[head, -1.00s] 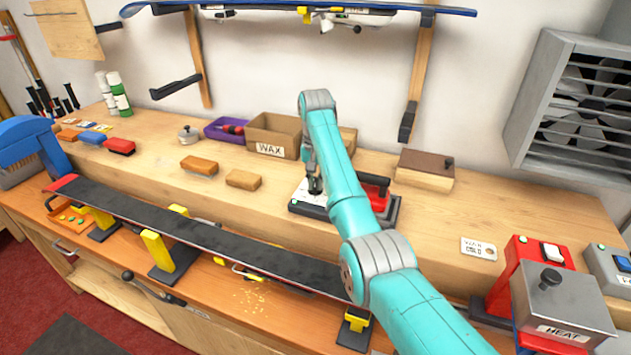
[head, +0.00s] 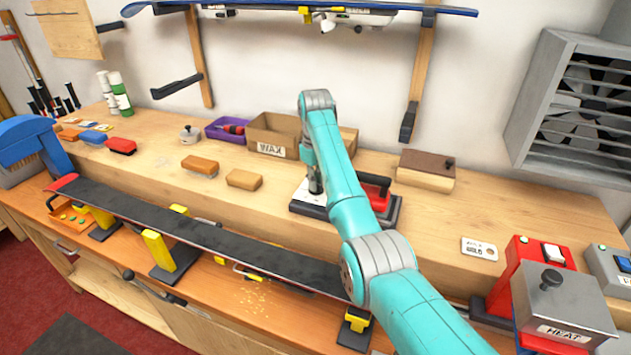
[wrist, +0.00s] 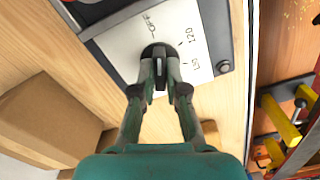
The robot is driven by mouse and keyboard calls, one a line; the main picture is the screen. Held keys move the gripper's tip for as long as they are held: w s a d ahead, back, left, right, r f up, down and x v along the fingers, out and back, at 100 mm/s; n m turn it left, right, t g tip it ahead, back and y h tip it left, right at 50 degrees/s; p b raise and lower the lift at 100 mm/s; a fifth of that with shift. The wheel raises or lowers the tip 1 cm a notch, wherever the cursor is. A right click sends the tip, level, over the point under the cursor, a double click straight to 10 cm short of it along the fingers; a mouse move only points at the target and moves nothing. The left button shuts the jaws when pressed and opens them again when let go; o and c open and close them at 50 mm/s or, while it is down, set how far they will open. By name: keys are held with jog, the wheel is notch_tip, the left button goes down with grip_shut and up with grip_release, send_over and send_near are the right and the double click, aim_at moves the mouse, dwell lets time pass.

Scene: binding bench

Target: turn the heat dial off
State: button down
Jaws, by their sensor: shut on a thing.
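The heat dial (wrist: 154,56) is a dark round knob on a white plate (wrist: 125,45) printed with OFF and numbers including 120. My gripper (wrist: 160,78) is shut on the dial, a finger on each side. The fingers partly cover the knob, and I cannot tell exactly which mark it points to. In the head view, my gripper (head: 316,186) reaches down onto the plate of a dark unit (head: 308,210) on the bench. My arm hides part of this unit.
A red-handled item (head: 376,190) stands at the unit's right side. A cardboard box (head: 272,135) is behind it to the left, and a brown block (head: 425,170) is to the right. A long dark ski or board (head: 200,232) lies in front on yellow supports.

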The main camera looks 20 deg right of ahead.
jog(key=shift+n, duration=1.1)
jog(key=c, duration=1.2)
grip_release()
